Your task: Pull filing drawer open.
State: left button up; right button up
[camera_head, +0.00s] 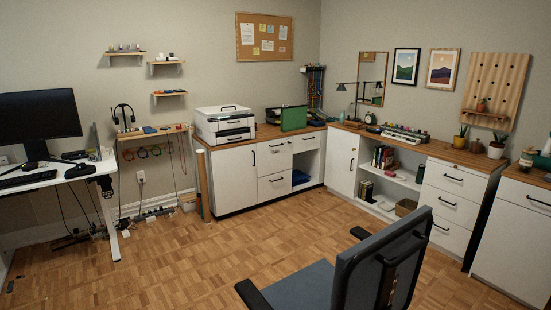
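White cabinets with black bar handles line the back and right walls. The back cabinet has a smaller upper drawer (273,158) and a taller lower drawer (272,187), both shut. The right cabinet has a stack of several shut drawers, with a top drawer (453,178) and a middle drawer (449,203). I cannot tell which one is the filing drawer. Neither of my grippers is in view.
An office chair (345,275) stands in the front right, partly covering the lower right drawers. A standing desk (60,175) with a monitor is at left. A printer (224,125) and green case (293,118) sit on the back counter. The parquet floor (190,250) is clear in the middle.

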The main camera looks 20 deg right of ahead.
aim_at(276, 156)
jog(key=i+j+u, duration=0.45)
jog(key=i, duration=0.3)
jog(key=i+j, duration=0.1)
jog(key=i, duration=0.7)
jog(key=i+j+z, duration=0.1)
jog(key=i, duration=0.75)
jog(key=i+l+z, duration=0.2)
jog(key=i+z, duration=0.2)
jog(key=i, duration=0.15)
jog(key=i+z, duration=0.4)
jog(key=i, duration=0.15)
jog(key=i+j+z, duration=0.1)
jog(key=i+z, duration=0.25)
jog(key=i, duration=0.2)
jog(key=i+j+z, duration=0.4)
jog(key=i+l+z, duration=0.15)
jog(key=i+z, duration=0.15)
jog(key=i, duration=0.6)
jog(key=i+j+z, duration=0.1)
jog(key=i+z, duration=0.2)
jog(key=i, duration=0.6)
